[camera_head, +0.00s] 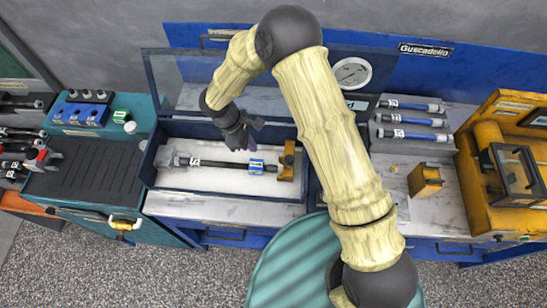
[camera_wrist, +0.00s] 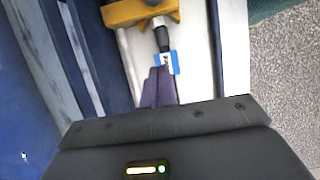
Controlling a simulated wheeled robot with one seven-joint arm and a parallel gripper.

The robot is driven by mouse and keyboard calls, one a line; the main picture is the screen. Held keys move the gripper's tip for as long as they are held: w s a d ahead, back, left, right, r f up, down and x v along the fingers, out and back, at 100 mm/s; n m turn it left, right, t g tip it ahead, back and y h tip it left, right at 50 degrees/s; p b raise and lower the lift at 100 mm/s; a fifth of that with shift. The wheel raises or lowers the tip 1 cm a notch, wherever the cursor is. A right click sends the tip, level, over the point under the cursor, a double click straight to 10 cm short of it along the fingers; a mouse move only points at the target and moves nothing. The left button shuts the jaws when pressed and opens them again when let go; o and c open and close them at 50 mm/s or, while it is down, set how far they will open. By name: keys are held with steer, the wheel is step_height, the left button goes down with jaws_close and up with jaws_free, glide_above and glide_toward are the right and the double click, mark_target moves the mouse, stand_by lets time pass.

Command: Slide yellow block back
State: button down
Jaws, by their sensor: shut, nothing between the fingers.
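A yellow block (camera_head: 288,160) stands at the right end of the glass-sided bay, at the end of a dark rod (camera_head: 222,164). It also shows at the top of the wrist view (camera_wrist: 140,12), partly cut off by the frame edge. A blue and white collar (camera_head: 256,166) sits on the rod just left of the block. My gripper (camera_head: 247,155) is shut and empty above the bay, near the collar. In the wrist view its purple fingers (camera_wrist: 158,88) are together and overlap the collar's near edge; I cannot tell whether they touch it.
The bay has a raised glass panel (camera_head: 190,98) behind and low walls (camera_head: 225,191) around it. A second yellow block (camera_head: 425,180) stands on the right bench, near several blue-tipped rods (camera_head: 412,122) and a yellow machine (camera_head: 490,140). A gauge (camera_head: 352,73) is behind my arm.

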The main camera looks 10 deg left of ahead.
mark_target(280, 166)
steer(key=p+x, duration=0.3)
steer(key=x, duration=0.7)
steer(key=shift+d+p, duration=0.15)
steer(key=shift+p, duration=0.15)
steer(key=d+p, duration=0.2)
steer(key=d, duration=0.1)
steer(key=shift+d+r, duration=0.1)
steer(key=shift+r, duration=0.1)
steer(key=shift+d, duration=0.25)
steer(key=shift+w+f, duration=0.1)
steer(key=shift+f, duration=0.1)
